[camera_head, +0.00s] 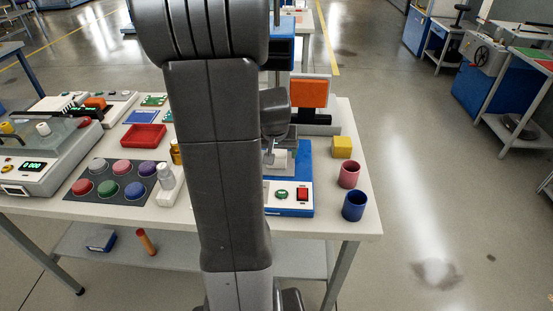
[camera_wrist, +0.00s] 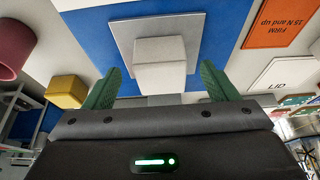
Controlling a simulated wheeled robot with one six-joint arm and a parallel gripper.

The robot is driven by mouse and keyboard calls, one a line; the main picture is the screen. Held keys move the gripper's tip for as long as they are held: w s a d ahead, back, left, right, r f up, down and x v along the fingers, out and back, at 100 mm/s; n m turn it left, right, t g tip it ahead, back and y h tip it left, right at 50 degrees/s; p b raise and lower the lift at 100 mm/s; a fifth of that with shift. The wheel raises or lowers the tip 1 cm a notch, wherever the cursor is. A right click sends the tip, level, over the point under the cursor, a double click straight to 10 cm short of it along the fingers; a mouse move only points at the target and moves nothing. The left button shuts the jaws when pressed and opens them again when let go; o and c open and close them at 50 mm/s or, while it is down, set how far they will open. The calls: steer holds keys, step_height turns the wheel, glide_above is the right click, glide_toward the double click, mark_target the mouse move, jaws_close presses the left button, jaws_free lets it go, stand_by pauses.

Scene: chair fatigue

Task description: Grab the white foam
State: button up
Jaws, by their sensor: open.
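The white foam (camera_wrist: 160,77) is a pale block in the middle of the wrist view. It rests on a light grey plate (camera_wrist: 187,22) on the blue base (camera_wrist: 98,38) of a tester. My gripper (camera_wrist: 161,68) is open, with one green finger on each side of the foam. Gaps show between the fingers and the foam, and I see no contact.
Beside the tester are a yellow block (camera_head: 342,147), a pink cup (camera_head: 349,175) and a blue cup (camera_head: 354,206). An orange panel (camera_head: 309,93) stands behind it. Left lie a red tray (camera_head: 143,138) and a dark mat (camera_head: 80,187) with several coloured discs.

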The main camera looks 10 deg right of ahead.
steer(key=shift+x, duration=1.4)
steer(key=c, duration=1.1)
steer(key=shift+o, duration=0.2)
steer(key=shift+r, duration=0.3)
